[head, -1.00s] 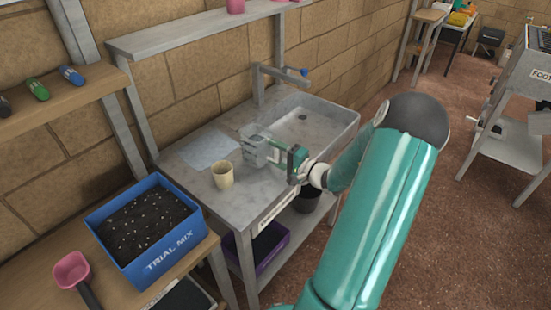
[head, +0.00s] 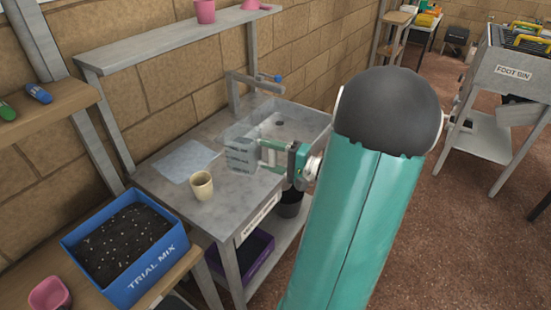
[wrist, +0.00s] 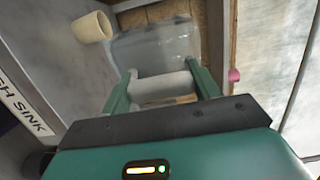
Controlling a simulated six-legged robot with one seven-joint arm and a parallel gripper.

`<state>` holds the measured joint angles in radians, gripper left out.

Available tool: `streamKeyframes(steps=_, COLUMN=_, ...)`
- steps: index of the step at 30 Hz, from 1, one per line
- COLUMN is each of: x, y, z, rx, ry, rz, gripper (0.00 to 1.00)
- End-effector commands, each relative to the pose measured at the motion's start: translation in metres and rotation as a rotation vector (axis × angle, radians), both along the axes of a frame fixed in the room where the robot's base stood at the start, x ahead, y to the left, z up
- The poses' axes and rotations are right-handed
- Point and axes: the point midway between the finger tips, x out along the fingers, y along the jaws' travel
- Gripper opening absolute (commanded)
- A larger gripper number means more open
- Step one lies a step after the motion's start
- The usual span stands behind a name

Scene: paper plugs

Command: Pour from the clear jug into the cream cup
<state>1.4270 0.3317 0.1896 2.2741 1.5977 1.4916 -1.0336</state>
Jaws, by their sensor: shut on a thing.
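The clear jug (head: 240,154) is see-through, with dark print on its side. It looks close to upright and appears to be above the sink counter, behind and right of the cream cup. My gripper (head: 268,153) is shut on the jug from the right. In the wrist view the jug (wrist: 158,48) lies beyond and between my gripper's green fingers (wrist: 160,92). The cream cup (head: 202,186) stands upright on the counter near its front edge, apart from the jug. It also shows in the wrist view (wrist: 92,27). What the jug holds is hard to tell.
The grey counter (head: 238,194) has a pale sheet (head: 183,161) at the back left and a sink basin with a tap (head: 262,85) on the right. A shelf (head: 165,45) runs above. A blue TRIAL MIX box (head: 150,277) stands on the bench at left.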

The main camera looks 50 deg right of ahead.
Motion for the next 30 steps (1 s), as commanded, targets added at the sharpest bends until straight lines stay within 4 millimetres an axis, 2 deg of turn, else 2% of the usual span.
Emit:
streamKeyframes(steps=1, x=0.017, y=0.003, z=-0.001, rx=0.000, ry=-0.003, rz=0.063, gripper=0.39)
streamKeyframes(steps=6, x=0.064, y=0.015, z=-0.004, rx=0.000, ry=-0.001, rz=0.259, gripper=0.39)
streamKeyframes(steps=10, x=0.085, y=0.022, z=-0.007, rx=-0.002, ry=0.004, rz=0.347, gripper=0.39)
streamKeyframes(steps=17, x=0.090, y=0.024, z=-0.016, rx=0.001, ry=0.007, rz=0.370, gripper=0.39)
streamKeyframes(steps=27, x=0.090, y=0.024, z=-0.047, rx=0.000, ry=0.008, rz=0.368, gripper=0.39)
streamKeyframes(steps=30, x=0.089, y=0.023, z=-0.039, rx=-0.033, ry=0.053, rz=0.371, gripper=0.39)
